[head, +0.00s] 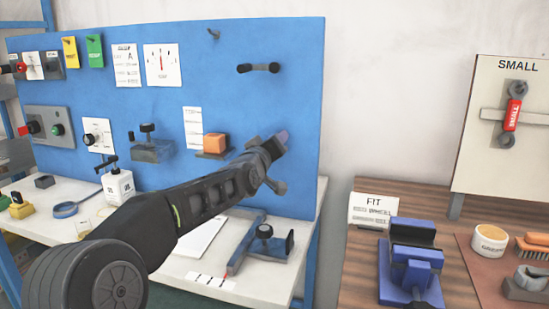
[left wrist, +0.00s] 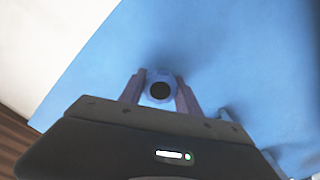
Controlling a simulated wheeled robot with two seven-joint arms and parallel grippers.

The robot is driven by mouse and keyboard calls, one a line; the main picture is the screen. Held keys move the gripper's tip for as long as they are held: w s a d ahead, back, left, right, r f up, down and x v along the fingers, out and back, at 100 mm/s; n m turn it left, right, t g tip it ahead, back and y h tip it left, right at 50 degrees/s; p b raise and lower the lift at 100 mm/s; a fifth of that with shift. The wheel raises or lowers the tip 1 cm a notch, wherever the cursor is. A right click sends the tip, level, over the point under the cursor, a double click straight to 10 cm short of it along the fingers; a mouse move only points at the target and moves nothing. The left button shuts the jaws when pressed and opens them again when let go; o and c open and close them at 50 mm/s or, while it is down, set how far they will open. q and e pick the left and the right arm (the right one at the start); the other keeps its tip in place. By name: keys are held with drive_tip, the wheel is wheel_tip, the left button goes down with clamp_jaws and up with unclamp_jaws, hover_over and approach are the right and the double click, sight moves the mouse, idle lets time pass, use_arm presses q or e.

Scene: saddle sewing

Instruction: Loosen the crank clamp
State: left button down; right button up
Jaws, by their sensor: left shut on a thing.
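My left gripper (head: 272,150) is in front of the right part of the blue board, with its arm reaching in from the lower left. In the left wrist view its fingers (left wrist: 160,94) are shut on a small blue-grey piece with a round dark end (left wrist: 160,90). I cannot tell whether this piece is part of the crank clamp. In the head view the arm hides most of what it holds. A blue bar with a black knob (head: 264,231) lies on the white table below. My right gripper is not in view.
The blue board (head: 300,60) carries a dark handle (head: 258,68), cards and an orange block (head: 215,143). A wooden table at right holds a blue vise (head: 412,262), a white cup (head: 490,240) and a brush (head: 535,246). Bare wall lies between board and SMALL panel.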

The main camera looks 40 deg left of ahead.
use_arm(q)
drive_tip(key=shift+f+n+b, duration=0.2)
drive_tip(key=shift+n+b, duration=0.55)
drive_tip(key=shift+n, duration=0.25)
drive_tip(key=n+b, duration=0.1)
drive_tip(key=n, duration=0.1)
drive_tip(key=shift+n+b, duration=0.3)
drive_tip(key=n+b, duration=0.1)
drive_tip(key=n, duration=0.1)
drive_tip(key=shift+r+n, duration=0.1)
drive_tip(key=shift+n, duration=0.3)
drive_tip(key=shift+n+b, duration=0.3)
drive_tip(key=shift+n, duration=1.2)
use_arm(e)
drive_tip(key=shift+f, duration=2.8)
use_arm(q)
drive_tip(key=c, duration=0.9)
unclamp_jaws()
drive_tip(key=shift+o, duration=0.2)
